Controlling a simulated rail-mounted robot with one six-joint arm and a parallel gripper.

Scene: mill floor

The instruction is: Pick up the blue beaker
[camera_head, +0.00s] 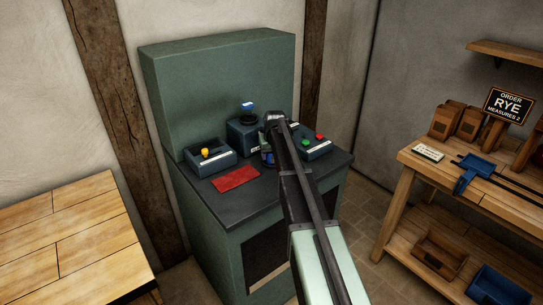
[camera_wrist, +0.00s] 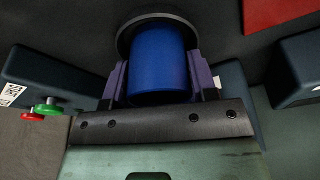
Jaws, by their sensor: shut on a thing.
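The blue beaker (camera_wrist: 160,62) stands between the two fingers of my gripper (camera_wrist: 159,76) in the wrist view, with a finger against each side. My gripper is shut on it. A dark round disc (camera_wrist: 125,36) shows behind the beaker's far end; I cannot tell whether they touch. In the head view my gripper (camera_head: 268,153) is over the top of the green machine, and my arm hides most of it. A small patch of blue shows there beside the arm.
The green machine's dark top (camera_head: 250,200) carries a box with a yellow knob (camera_head: 205,153), a box with a blue-topped lever (camera_head: 247,105), a box with red and green buttons (camera_head: 313,141) and a red pad (camera_head: 235,179). Wooden tables stand left (camera_head: 70,235) and right (camera_head: 405,155).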

